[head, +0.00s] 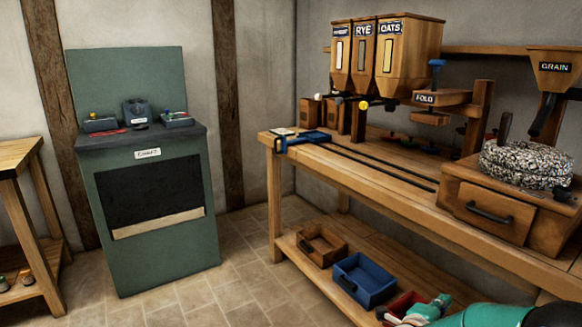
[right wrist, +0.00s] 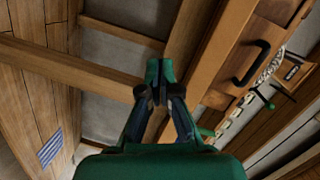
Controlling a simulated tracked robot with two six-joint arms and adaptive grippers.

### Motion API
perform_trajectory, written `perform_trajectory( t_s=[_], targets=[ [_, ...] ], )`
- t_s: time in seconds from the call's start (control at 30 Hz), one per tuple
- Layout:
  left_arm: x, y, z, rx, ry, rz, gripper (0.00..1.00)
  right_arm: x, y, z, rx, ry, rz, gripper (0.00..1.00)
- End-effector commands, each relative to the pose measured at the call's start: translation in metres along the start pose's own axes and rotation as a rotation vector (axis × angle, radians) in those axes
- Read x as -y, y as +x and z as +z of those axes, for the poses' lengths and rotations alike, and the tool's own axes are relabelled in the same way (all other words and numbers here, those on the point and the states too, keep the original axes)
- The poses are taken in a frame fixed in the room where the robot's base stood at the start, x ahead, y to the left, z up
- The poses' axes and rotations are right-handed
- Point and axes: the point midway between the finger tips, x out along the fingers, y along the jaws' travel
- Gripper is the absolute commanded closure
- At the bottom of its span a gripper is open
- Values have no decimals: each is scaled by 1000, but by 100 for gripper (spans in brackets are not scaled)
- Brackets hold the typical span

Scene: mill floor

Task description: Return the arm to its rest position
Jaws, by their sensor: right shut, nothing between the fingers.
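My right gripper (head: 430,308) shows at the lower right of the head view, low in front of the wooden workbench (head: 345,165) and close to its lower shelf. In the right wrist view its fingers (right wrist: 159,72) are closed together with nothing between them. That view faces wooden beams and a drawer front with a dark handle (right wrist: 250,62). Part of my green right arm is cut off by the bottom edge of the head view. My left gripper is not in the head view.
The lower shelf holds a wooden bin (head: 322,246), a blue bin (head: 364,280) and a red bin (head: 402,305) close to the right gripper. A stone mill (head: 525,165) stands on the bench. A green cabinet (head: 155,205) stands left; tiled floor (head: 245,275) is clear between.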

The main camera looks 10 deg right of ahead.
Motion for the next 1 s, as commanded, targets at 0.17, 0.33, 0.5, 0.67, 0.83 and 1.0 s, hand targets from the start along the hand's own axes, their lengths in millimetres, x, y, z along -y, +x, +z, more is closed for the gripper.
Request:
perform_trajectory(
  t_s=[0.17, 0.33, 0.5, 0.67, 0.83, 1.0],
  targets=[
    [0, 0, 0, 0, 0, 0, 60, -113, -28, 80, 349, -323, 111, 100],
    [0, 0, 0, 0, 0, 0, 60, -217, -92, 128, 727, -614, 212, 100],
    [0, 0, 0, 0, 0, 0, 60, -300, -178, 140, 1123, -876, 279, 100],
    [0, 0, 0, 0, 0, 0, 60, -346, -252, 127, 1454, -1069, 282, 100],
    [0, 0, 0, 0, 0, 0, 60, -368, -316, 97, 1801, -1267, 204, 100],
    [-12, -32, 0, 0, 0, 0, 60, -340, -332, 77, 1897, -1344, 152, 100]
  ],
)
